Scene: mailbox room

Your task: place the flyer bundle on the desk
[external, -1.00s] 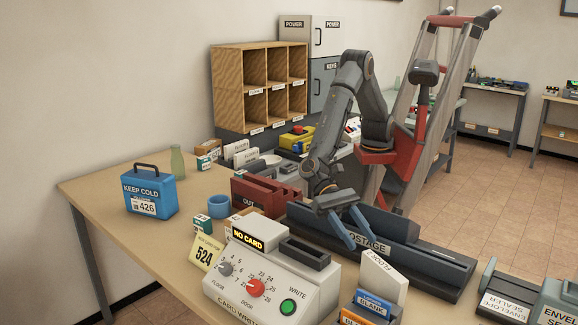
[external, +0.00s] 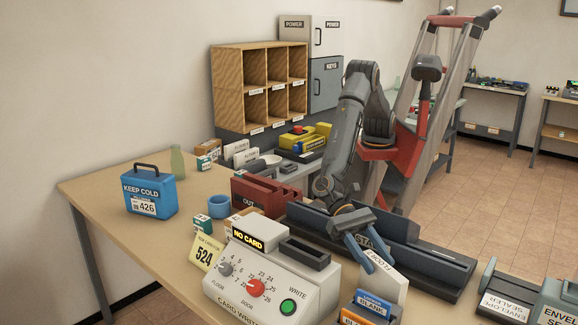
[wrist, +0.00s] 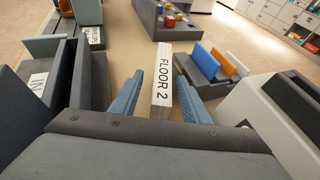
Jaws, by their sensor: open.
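A white upright bundle (external: 388,283) labelled FLOOR 2, which looks like the flyer bundle, stands at the front of the desk (external: 100,190), behind the blank-card holder. In the wrist view the bundle (wrist: 162,78) is seen edge-on between my two blue fingers. My gripper (external: 362,248) is open just above and beside it in the external view. In the wrist view my gripper (wrist: 160,100) has a finger on either side of the bundle, with a gap at the left finger. Whether the right finger touches it I cannot tell.
The dark postage machine (external: 425,262) lies behind my gripper. The card writer (external: 265,280) stands to the left and the blank-card holder (external: 368,308) in front. A red OUT tray (external: 262,190), blue cup (external: 219,206) and blue cooler (external: 150,195) stand farther left, with bare desk around the cooler.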

